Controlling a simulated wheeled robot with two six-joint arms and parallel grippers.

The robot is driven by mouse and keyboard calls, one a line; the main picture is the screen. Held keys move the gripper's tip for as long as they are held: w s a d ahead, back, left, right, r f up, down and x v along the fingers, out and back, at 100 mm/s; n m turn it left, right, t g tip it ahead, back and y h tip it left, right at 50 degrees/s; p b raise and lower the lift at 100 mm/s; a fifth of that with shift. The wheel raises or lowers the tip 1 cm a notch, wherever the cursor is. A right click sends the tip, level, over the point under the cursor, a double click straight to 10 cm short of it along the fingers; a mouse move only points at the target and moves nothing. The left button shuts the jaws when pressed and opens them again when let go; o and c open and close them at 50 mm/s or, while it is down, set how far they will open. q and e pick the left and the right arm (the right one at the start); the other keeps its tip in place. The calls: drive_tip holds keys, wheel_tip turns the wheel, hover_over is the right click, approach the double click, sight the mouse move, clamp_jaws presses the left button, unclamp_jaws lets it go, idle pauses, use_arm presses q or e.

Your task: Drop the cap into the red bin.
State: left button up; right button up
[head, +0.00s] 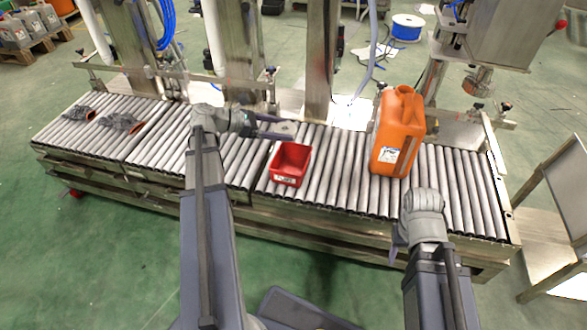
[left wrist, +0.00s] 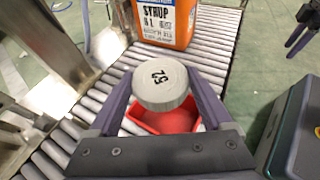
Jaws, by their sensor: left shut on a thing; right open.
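The cap is held above the roller conveyor. The red bin (head: 290,174) stands on the rollers, just nearer than the left fingertips in the head view. In the left wrist view the red bin (left wrist: 185,122) shows beyond and below the cap, which hides part of it. My right gripper (head: 396,243) is open and empty at the conveyor's front edge, low on the right.
An orange jerrycan (head: 398,135) stands upright on the rollers (head: 340,170) right of the bin. Dark gloves (head: 120,123) lie at the conveyor's left end. Metal posts and machinery line its back side. Rollers between bin and jerrycan are clear.

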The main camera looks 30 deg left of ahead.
use_arm(q)
wheel_tip(320, 180, down, 6)
drive_tip(key=b, duration=0.5)
drive_tip(key=shift+r, duration=0.25)
